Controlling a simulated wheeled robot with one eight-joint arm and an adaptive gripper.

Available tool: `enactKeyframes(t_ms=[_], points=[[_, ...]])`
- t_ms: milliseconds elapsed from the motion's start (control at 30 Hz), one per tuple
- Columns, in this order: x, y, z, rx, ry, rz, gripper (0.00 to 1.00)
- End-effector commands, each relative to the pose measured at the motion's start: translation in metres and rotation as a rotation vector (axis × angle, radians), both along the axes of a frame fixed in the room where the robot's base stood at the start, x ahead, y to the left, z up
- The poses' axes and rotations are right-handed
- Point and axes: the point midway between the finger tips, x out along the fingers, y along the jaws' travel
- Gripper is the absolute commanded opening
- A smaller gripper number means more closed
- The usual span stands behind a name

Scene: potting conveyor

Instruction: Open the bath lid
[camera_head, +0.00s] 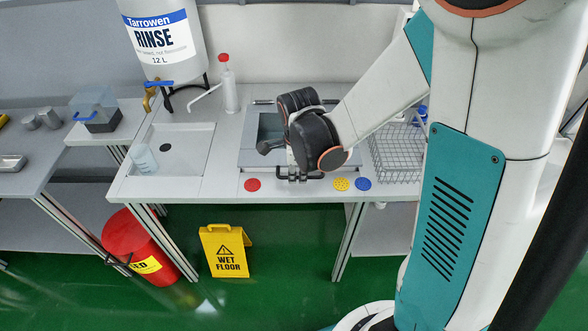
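The bath (246,155) is set into the white bench. Its lid appears as a flat grey panel with a dark bluish window (270,126), and it looks shut and level. My wrist hangs over the middle of it and hides much of the lid. My gripper (297,174) points down at the bath's front edge, where small dark parts like a handle show. The fingers are mostly hidden behind my wrist, so I cannot tell whether they are open or shut, or whether they touch the handle.
A sink (190,135) with a clear cup (143,158) lies to the left, under a rinse tank (165,40). A wash bottle (229,88) stands behind. A wire basket (395,152) is right. Red (252,185), yellow (341,184) and blue (363,184) discs line the front. A wet-floor sign (225,251) stands below.

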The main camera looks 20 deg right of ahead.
Motion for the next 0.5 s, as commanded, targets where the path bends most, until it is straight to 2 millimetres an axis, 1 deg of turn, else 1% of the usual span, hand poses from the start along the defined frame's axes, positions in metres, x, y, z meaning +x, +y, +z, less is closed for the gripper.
enactKeyframes(t_ms=[33, 200, 500], points=[[0.002, 0.0, -0.008, 0.0, 0.0, 0.0, 0.3], [0.003, -0.001, -0.018, 0.0, 0.0, 0.0, 0.3], [0.003, -0.001, -0.019, 0.0, 0.0, 0.001, 0.3]])
